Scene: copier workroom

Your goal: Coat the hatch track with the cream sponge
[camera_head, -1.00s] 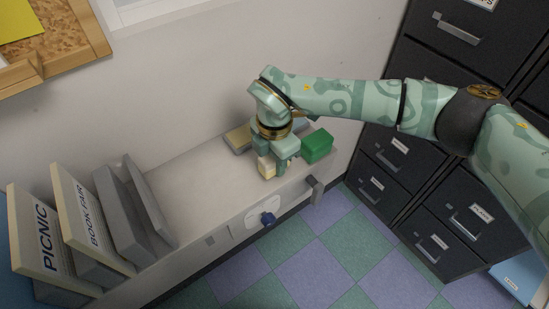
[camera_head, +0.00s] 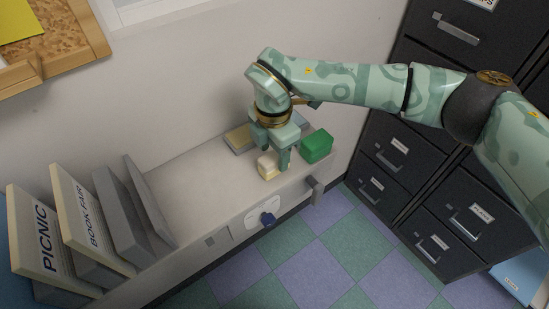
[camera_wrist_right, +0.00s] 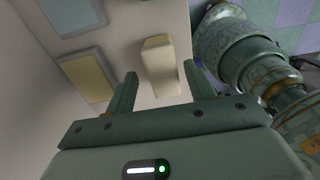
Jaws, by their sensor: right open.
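The cream sponge (camera_head: 268,166) is a small pale block lying on the light counter top near its front edge. My right gripper (camera_head: 269,154) is open and empty, fingers pointing down, just above and behind the sponge. In the right wrist view the sponge (camera_wrist_right: 158,58) shows beyond and between the spread fingertips (camera_wrist_right: 160,74). A green block (camera_head: 316,146) sits on the counter to the right of the sponge. I cannot pick out the hatch track for sure. My left gripper is not in view.
A yellowish flat pad (camera_wrist_right: 86,78) and a grey-blue one (camera_wrist_right: 72,14) lie at the back of the counter (camera_head: 200,185). Binders (camera_head: 90,220) stand at its left end. A blue knob (camera_head: 267,219) and a grey handle (camera_head: 316,190) stick out in front. Dark cabinets (camera_head: 400,170) stand right.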

